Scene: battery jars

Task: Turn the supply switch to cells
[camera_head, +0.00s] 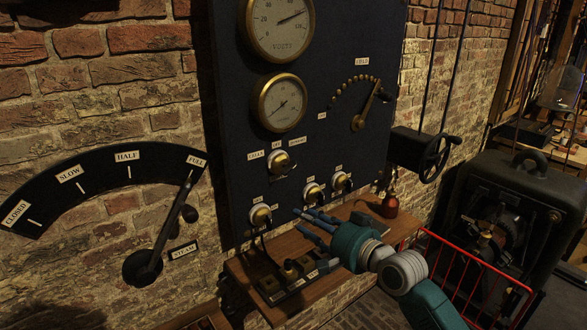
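A dark blue panel (232,95) hangs on the brick wall. The supply switch (281,163) is a brass-rimmed knob on it below the lower dial. Small labels sit around this switch; the left one seems to read CELLS and the top one OFF. Its handle appears to point to the right, but its exact setting is hard to read. My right gripper (299,220) is in front of the panel, below and right of the switch and apart from it. Its fingers look spread, with nothing between them. My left gripper is not in view.
Several smaller knobs (260,215) line the panel's lower edge. A STEAM lever (165,235) is at left, a handwheel (435,158) at right, and a red rail (470,255) before a dark machine (520,205).

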